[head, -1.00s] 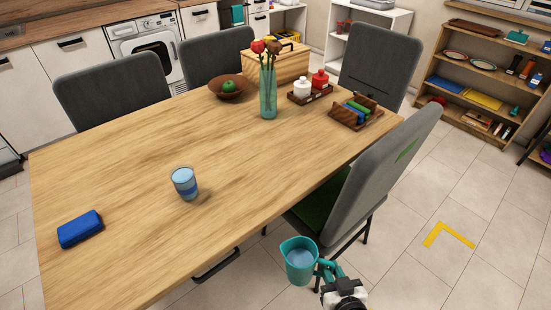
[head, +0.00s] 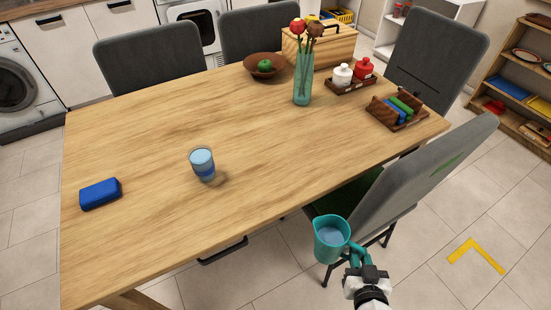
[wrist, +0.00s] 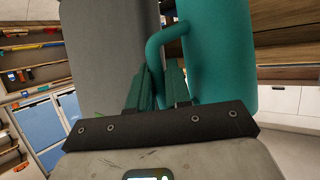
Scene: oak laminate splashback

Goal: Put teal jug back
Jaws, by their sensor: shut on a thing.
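The teal jug (head: 331,238) is held upright in front of the near chair, beyond the table's near right edge. Bluish liquid shows inside it. My gripper (head: 358,258) is shut on the jug's handle. In the wrist view the teal jug (wrist: 218,60) fills the upper right, and the fingers of my gripper (wrist: 160,88) close around its handle. The jug's base is hidden in the wrist view.
A grey chair (head: 430,175) stands close to my gripper. Yellow floor tape (head: 476,255) marks open tiles at right.

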